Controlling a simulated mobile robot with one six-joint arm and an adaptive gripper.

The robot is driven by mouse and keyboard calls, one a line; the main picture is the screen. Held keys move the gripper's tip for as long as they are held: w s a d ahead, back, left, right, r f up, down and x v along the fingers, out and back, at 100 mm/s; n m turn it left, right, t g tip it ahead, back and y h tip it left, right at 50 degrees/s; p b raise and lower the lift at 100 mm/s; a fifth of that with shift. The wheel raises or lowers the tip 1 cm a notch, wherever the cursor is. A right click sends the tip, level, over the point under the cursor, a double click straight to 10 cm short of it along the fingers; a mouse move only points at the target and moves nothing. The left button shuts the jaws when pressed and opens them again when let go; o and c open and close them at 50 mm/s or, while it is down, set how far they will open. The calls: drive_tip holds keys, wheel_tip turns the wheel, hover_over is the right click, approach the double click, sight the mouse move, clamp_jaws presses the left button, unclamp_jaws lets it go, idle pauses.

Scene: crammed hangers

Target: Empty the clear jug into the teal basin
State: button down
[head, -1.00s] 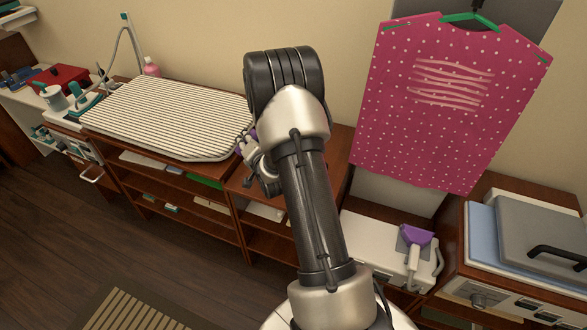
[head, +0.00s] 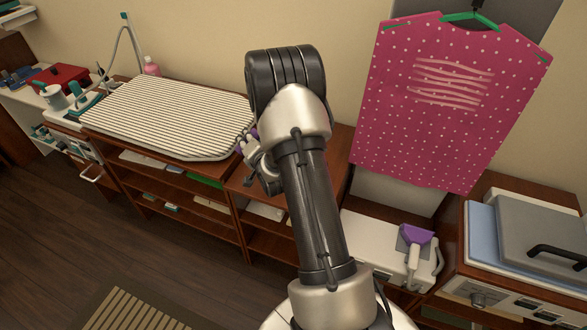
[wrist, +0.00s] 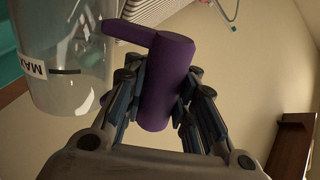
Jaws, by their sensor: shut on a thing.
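The clear jug (wrist: 75,75) shows at the left of the wrist view, with a MAX label on its see-through wall. Its purple handle (wrist: 165,85) runs between the fingers of my gripper (wrist: 165,70), which is shut on it. In the head view my gripper (head: 250,147) is mostly behind my arm, with only a bit of purple showing. The jug body is hidden there. A teal surface (wrist: 8,50) beyond the jug at the left edge of the wrist view may be the basin, but too little shows to be sure. I cannot make out the jug's contents or its tilt.
A striped ironing board (head: 165,120) lies on the shelf unit left of my gripper. A pink dotted garment (head: 450,110) hangs at the right. Below it are a purple-headed steamer (head: 415,237) and a grey press (head: 545,235). The floor (head: 60,250) at front left is mostly clear.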

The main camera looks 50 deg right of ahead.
sight(254, 129)
drive_tip(key=shift+d+r, duration=0.1)
drive_tip(key=shift+r, duration=0.05)
idle(0.3)
drive_tip(key=shift+s+d+r+m+p, duration=0.1)
drive_tip(key=shift+d+r+m+p, duration=0.35)
drive_tip(key=shift+r+p, duration=0.1)
drive_tip(key=shift+d, duration=0.1)
idle(1.3)
drive_tip(key=shift+d+r+y+p, duration=0.25)
drive_tip(key=shift+r+y+p, duration=0.05)
drive_tip(key=shift+p, duration=0.1)
drive_tip(key=shift+s+d+r+m, duration=0.1)
drive_tip(key=shift+d+r+m, duration=0.15)
drive_tip(key=shift+m, duration=0.1)
drive_tip(key=shift+d+r+p, duration=0.1)
drive_tip(key=shift+d+p, duration=0.1)
drive_tip(key=shift+p, duration=0.2)
idle(0.9)
drive_tip(key=shift+s+d+r+m+y+p, duration=0.1)
drive_tip(key=shift+d+r+m+y+p, duration=0.15)
drive_tip(key=shift+d+m+y+p, duration=0.15)
drive_tip(key=shift+d+r, duration=0.15)
drive_tip(key=shift+d, duration=0.05)
idle(1.2)
drive_tip(key=shift+s+d+r+m+y+p, duration=0.15)
drive_tip(key=shift+d+r+m+y+p, duration=0.2)
drive_tip(key=shift+d+m+p, duration=0.35)
